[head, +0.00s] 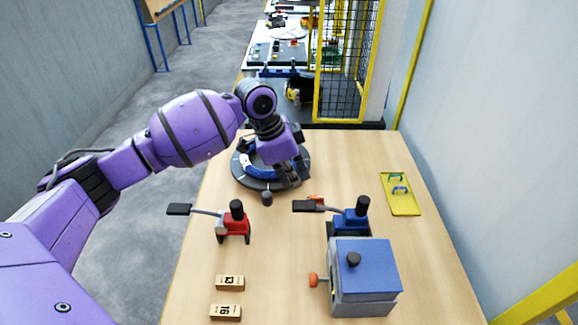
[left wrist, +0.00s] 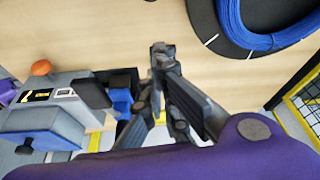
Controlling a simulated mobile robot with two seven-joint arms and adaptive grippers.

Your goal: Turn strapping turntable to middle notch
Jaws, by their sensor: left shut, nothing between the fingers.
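The turntable (head: 240,176) is a dark round disc at the far middle of the table, with a blue coil (head: 252,169) lying on it. My left gripper (head: 290,183) is shut and empty, over the disc's near right edge in the head view, and hides part of it. In the left wrist view the shut fingers (left wrist: 162,50) are beside the turntable (left wrist: 208,30), whose rim bears white marks; the blue coil (left wrist: 235,30) also shows. A dark round knob (head: 267,198) stands at the disc's near edge. I cannot tell whether the gripper touches anything.
A red device (head: 234,222) with a black paddle stands near left, a blue device (head: 350,220) near right. A grey box with a blue lid (head: 365,265) stands in front. Wooden blocks (head: 229,283) and a yellow tray (head: 402,205) lie on the table. A yellow mesh fence (head: 345,60) stands behind.

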